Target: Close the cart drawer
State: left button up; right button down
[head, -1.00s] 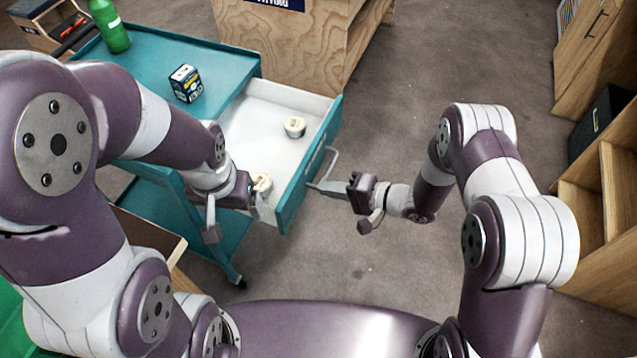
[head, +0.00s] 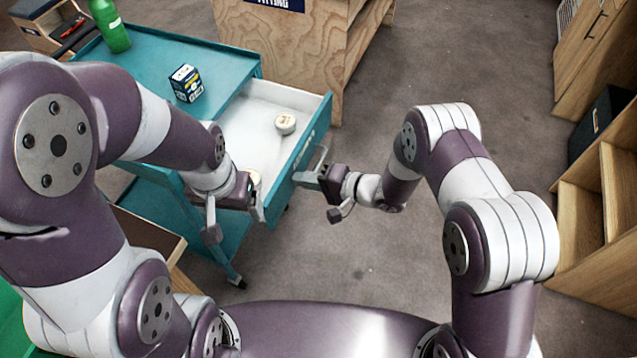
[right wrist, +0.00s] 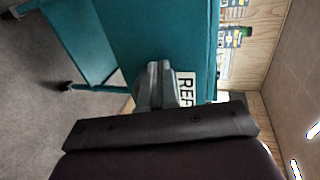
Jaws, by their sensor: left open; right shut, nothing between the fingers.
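The teal cart (head: 150,60) stands at the left with its white-lined drawer (head: 262,110) pulled partly out to the right. The drawer's teal front (head: 303,150) carries a metal handle (head: 322,160). Two white rolls lie in the drawer, one (head: 285,123) toward the far side and one (head: 255,178) partly hidden by my left gripper. My right gripper (head: 300,178) is shut and empty, its tips at the drawer front near the handle; in the right wrist view the fingers (right wrist: 158,85) reach the teal front. My left gripper (head: 236,222) is open at the drawer's near side.
A plywood box (head: 285,45) stands behind the drawer. Wooden shelving (head: 600,190) is at the right. The floor between is clear.

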jog(key=w+a+b, duration=0.1)
jog(key=w+a, duration=0.1)
jog(key=a, duration=0.4)
jog(key=w+a+b, duration=0.2)
jog(key=a, duration=0.5)
jog(key=w+a+b, duration=0.1)
jog(key=w+a, duration=0.1)
jog(key=a, duration=0.5)
jog(key=shift+w+f+b, duration=0.1)
jog(key=shift+w+b, duration=0.15)
jog(key=shift+b, duration=0.1)
pick_arm(q)
notch_tip(320, 180, down, 5)
jog(key=shift+s+d+r, duration=0.1)
jog(key=shift+d, duration=0.05)
pick_arm(e)
jog(key=shift+a+r, duration=0.2)
jog(key=shift+r, duration=0.05)
jog(key=shift+r, duration=0.1)
